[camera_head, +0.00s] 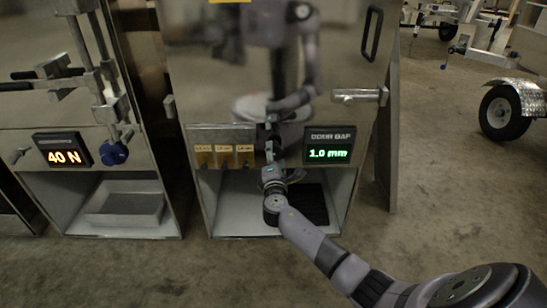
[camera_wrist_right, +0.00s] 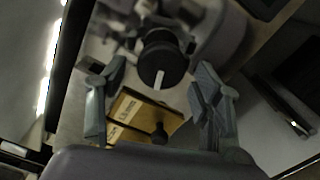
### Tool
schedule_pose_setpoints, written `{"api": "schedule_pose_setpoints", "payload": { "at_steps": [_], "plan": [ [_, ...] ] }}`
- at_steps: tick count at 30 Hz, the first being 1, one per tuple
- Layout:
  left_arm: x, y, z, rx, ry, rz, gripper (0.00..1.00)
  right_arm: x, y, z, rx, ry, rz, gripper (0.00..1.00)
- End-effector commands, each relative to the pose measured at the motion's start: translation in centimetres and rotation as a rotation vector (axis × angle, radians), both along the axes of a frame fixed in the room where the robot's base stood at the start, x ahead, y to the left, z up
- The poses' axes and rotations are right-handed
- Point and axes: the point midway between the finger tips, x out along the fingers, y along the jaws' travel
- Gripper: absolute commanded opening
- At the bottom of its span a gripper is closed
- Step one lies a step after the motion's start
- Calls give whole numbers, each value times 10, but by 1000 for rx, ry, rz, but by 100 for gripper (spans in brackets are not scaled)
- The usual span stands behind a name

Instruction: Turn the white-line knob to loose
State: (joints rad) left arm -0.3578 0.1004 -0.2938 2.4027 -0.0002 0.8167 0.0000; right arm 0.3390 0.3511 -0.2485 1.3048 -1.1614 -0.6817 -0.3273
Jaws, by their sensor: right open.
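The white-line knob (camera_wrist_right: 161,62) is round and black in the right wrist view, with a short white line near the lower edge of its face. In the head view my gripper hides it, or it is too small to make out. My right gripper (camera_wrist_right: 157,97) is open, with one finger on each side below the knob. The knob shows in the gap beyond the fingertips, and nothing is held. In the head view my right gripper (camera_head: 271,141) is at the front of the middle cabinet. My left gripper is not in view.
The middle cabinet has a green display (camera_head: 330,152) reading 1.0 mm and yellow tags (camera_head: 225,157). Its shiny door (camera_head: 215,85) mirrors my arm. A left cabinet has an orange display (camera_head: 63,150) and a blue knob (camera_head: 114,154). Floor is clear at right, before a trailer wheel (camera_head: 503,113).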

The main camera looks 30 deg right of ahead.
Motion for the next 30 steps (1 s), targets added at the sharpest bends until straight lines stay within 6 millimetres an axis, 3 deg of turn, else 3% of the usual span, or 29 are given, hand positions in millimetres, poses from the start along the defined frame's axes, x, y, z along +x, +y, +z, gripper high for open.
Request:
{"api": "schedule_pose_setpoints", "payload": {
  "at_steps": [10, 21, 30],
  "plan": [
    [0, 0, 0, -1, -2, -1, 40, -10, 6, -1, 1, -1, 0, 60],
    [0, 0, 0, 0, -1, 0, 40, -75, 46, -1, 2, 2, 1, 60],
    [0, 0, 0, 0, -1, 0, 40, -101, 62, 0, 1, -1, 0, 60]
  ]
}}
